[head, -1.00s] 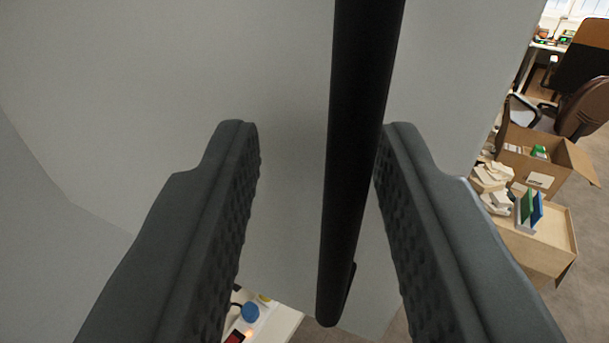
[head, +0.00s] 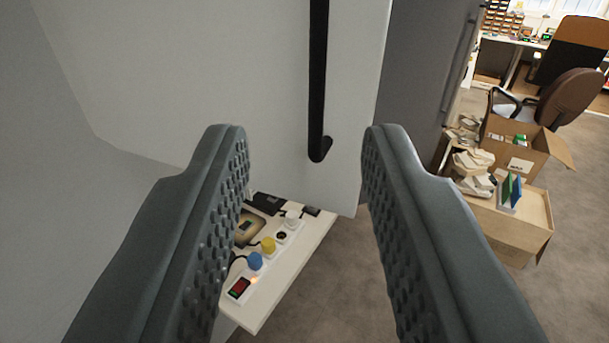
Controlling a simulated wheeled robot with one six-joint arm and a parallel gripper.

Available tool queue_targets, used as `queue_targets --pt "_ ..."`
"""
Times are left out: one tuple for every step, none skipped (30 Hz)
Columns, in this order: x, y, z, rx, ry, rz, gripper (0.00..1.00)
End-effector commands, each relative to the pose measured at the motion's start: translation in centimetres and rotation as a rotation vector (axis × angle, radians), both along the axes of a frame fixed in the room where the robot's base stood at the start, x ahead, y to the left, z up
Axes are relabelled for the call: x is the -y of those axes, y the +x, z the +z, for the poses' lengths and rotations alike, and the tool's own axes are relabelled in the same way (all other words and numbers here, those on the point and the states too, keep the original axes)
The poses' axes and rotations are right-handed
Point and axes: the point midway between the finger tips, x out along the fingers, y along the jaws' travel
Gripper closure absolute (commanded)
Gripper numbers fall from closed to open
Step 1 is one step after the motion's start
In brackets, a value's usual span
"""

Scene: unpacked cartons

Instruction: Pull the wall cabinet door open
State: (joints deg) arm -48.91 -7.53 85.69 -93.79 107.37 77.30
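The wall cabinet door (head: 230,70) is a plain pale grey panel across the upper middle of the view. Its black vertical bar handle (head: 318,80) runs down from the top edge and ends in a hooked lower end. My gripper (head: 304,140) is open, with one ridged finger on each side of the handle in the picture. The handle looks farther off than the fingertips, and nothing is between the fingers. The handle's top is out of view. I cannot tell whether the door is ajar.
Below the door is a white worktop (head: 272,285) with small devices and blue and yellow knobs. A tall dark grey unit (head: 425,80) stands right of the door. Farther right are open cartons (head: 520,150) and a brown chair (head: 570,95). Floor (head: 340,270) is clear below.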

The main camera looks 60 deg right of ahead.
Motion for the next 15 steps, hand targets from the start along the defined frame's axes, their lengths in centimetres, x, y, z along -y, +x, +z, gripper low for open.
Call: queue_targets --pt "-0.8 -0.4 0.0 -0.001 -0.001 0.004 0.67" --pt "-1.1 -0.6 0.0 -0.001 -0.001 0.003 0.67" --pt "-1.5 -0.8 0.0 -0.001 -0.001 0.003 0.67" --pt "-1.9 -1.0 0.0 0.000 0.000 0.004 0.67" --pt "-2.1 -1.2 0.0 -0.001 0.001 0.004 0.67" --pt "-2.4 -1.4 0.0 -0.001 0.001 0.003 0.67" --pt "-2.6 -1.5 0.0 -0.001 0.001 0.002 0.67" --pt "-2.8 -1.6 0.0 -0.001 0.001 0.002 0.67" --pt "-3.0 -1.7 0.0 -0.001 0.001 0.002 0.67" --pt "-3.1 -1.8 0.0 -0.001 0.001 0.002 0.67" --pt "-3.2 -1.9 0.0 -0.001 0.001 0.002 0.67" --pt "-3.3 -1.9 0.0 -0.001 0.001 0.002 0.67" --pt "-3.4 -2.0 0.0 -0.001 0.001 0.002 0.67" --pt "-3.4 -2.0 0.0 -0.001 0.001 0.002 0.67" --pt "-3.4 -2.0 0.0 -0.001 0.001 0.001 0.67"
